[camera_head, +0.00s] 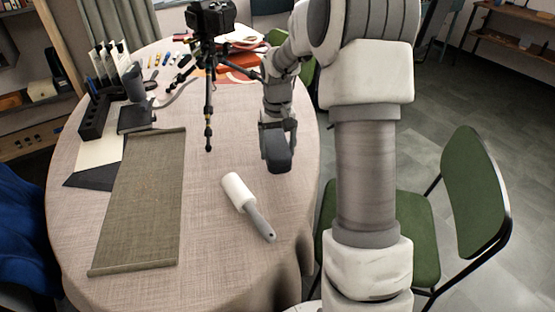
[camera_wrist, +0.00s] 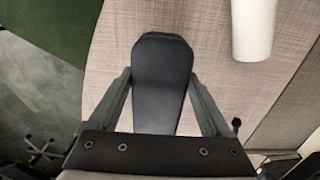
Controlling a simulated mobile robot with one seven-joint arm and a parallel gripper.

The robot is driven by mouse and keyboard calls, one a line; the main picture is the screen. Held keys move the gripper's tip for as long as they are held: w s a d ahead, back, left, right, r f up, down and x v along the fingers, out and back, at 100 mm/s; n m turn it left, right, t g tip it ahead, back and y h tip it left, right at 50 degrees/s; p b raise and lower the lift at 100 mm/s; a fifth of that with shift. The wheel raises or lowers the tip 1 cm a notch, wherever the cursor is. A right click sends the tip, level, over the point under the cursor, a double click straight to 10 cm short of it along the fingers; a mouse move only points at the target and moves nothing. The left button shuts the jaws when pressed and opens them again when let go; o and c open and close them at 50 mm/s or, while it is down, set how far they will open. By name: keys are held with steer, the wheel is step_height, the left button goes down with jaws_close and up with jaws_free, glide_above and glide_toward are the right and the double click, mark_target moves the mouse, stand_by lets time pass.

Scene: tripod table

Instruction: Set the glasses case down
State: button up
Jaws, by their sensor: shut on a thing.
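The dark grey glasses case (camera_head: 277,152) is at the end of my arm, over the right part of the round table (camera_head: 225,262). In the wrist view the glasses case (camera_wrist: 161,85) lies lengthwise between both fingers of my gripper (camera_wrist: 160,92), which is shut on it. In the head view my gripper (camera_head: 278,128) is just behind the case and partly hides it. I cannot tell whether the underside of the case touches the tablecloth.
A white lint roller (camera_head: 238,190) lies in front of the case. A camera tripod (camera_head: 209,90) stands to its left, and a woven runner (camera_head: 142,200) lies further left. Green chairs (camera_head: 475,190) stand off the right edge. Bare cloth lies around the roller.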

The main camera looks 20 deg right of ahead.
steer(key=shift+f+b, duration=0.5)
steer(key=shift+f, duration=1.3)
steer(key=shift+f, duration=0.15)
steer(key=o, duration=1.4)
